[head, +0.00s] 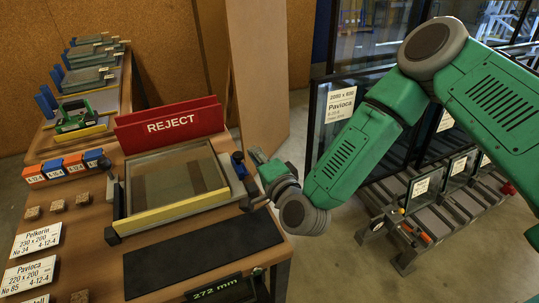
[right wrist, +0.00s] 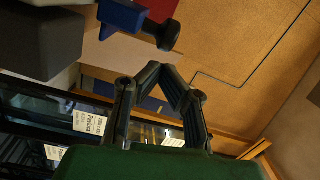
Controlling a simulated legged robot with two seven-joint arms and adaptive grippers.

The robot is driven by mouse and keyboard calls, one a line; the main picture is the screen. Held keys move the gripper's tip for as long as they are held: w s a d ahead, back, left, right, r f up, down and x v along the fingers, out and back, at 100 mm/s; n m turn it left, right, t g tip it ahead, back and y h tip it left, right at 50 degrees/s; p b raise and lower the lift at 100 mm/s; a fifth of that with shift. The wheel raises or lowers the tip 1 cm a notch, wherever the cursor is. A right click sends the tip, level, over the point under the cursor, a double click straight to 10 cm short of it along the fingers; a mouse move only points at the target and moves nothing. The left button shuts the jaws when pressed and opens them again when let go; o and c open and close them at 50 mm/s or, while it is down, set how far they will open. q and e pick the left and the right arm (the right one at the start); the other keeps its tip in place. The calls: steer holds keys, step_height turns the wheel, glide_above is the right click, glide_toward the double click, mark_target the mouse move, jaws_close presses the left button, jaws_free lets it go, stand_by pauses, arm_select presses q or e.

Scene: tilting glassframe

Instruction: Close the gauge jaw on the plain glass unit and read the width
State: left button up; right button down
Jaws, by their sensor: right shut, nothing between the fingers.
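The plain glass unit (head: 172,182) lies flat on the gauge on the wooden table, in front of the red REJECT board. A yellow strip (head: 180,209) runs along its front edge. The blue gauge jaw (head: 240,166) stands at the unit's right side; I cannot tell whether it touches. In the right wrist view the blue jaw (right wrist: 122,16) has a black knob (right wrist: 165,35). The gauge display (head: 217,291) reads 272 mm. My right gripper (head: 254,156) is just right of the jaw; in its wrist view (right wrist: 163,72) it is shut and empty, apart from the knob. My left gripper is out of view.
The red REJECT board (head: 170,125) stands behind the gauge. A dark mat (head: 205,263) lies in front, bare. Label cards (head: 38,240) and small blocks fill the table's left. Glass racks (head: 345,100) stand on the floor at the right.

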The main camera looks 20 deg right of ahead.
steer(key=shift+a+f, duration=0.1)
steer(key=shift+a, duration=0.4)
steer(key=shift+d, duration=0.1)
steer(key=shift+a, duration=0.3)
steer(key=a, duration=0.3)
steer(key=shift+a+b, duration=0.3)
steer(key=shift+a, duration=0.2)
